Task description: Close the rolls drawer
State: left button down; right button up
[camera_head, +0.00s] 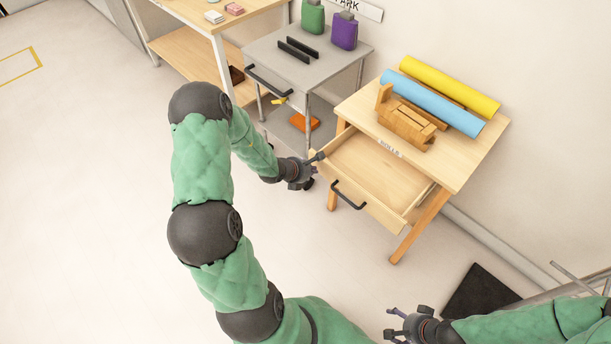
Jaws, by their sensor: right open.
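The rolls drawer (378,172) is pulled out of the wooden table (465,165) and its inside looks empty. A dark bar handle (347,196) is on its front. The label "ROLLS" is on the table edge above it. My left gripper (315,163) is at the left end of the drawer front, close to its corner; I cannot tell if it touches, or whether its fingers are apart. My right gripper (393,325) is open and empty at the bottom of the view, away from the drawer.
A yellow roll (450,85), a blue roll (432,103) and a wooden block piece (405,120) lie on the table. A grey cart (330,52) with green and purple bottles stands left of it. A dark mat (478,293) lies on the floor at right. Floor at left is clear.

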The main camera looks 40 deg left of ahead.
pick_arm(q)
jog(key=shift+w, duration=0.2)
jog(key=b, duration=0.2)
send_near(349, 146)
jog(key=f, duration=0.1)
jog(key=s+f, duration=0.1)
jog(key=f, duration=0.1)
jog(key=shift+s, duration=0.25)
jog(key=w+p, duration=0.1)
jog(key=w, duration=0.3)
jog(key=w+p, duration=0.1)
jog(key=w, duration=0.3)
jog(key=shift+w+d+r, duration=0.1)
jog(key=shift+w+d, duration=0.1)
jog(key=shift+w, duration=0.2)
